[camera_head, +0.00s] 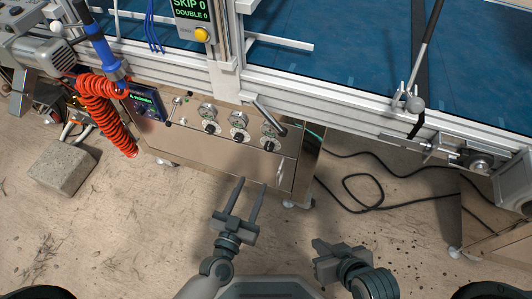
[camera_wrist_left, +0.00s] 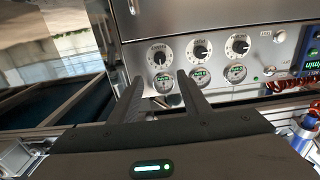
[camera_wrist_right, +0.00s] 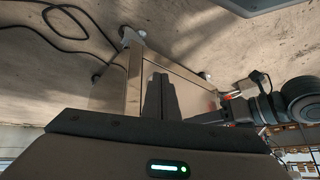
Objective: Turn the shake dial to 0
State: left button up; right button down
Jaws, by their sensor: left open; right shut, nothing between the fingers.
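Three dials with black knobs and white scales sit in a row on the steel control panel (camera_head: 222,158): a left dial (camera_head: 210,128), a middle dial (camera_head: 239,137) and a right dial (camera_head: 269,146). In the left wrist view the row appears flipped, with one dial (camera_wrist_left: 160,52) ahead of the fingers and the others (camera_wrist_left: 200,50) (camera_wrist_left: 238,45) to its right. The labels are too small to tell which is the shake dial or its setting. My left gripper (camera_head: 250,184) is open and empty, in front of the panel, apart from the dials. My right gripper (camera_head: 318,246) is shut and empty, low at the right.
Round gauges (camera_head: 239,120) sit above the dials. A lever (camera_head: 268,115) juts out near the right dial. A small display (camera_head: 146,102) and a red coiled hose (camera_head: 108,115) are at the left. Black cables (camera_head: 365,205) lie on the floor at the right.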

aim_at(268, 149)
pick_arm(q)
jog(key=b+x, duration=0.1)
jog(key=x, duration=1.2)
jog(key=shift+w, duration=0.25)
jog(key=shift+c, duration=0.6)
jog(key=c, duration=0.9)
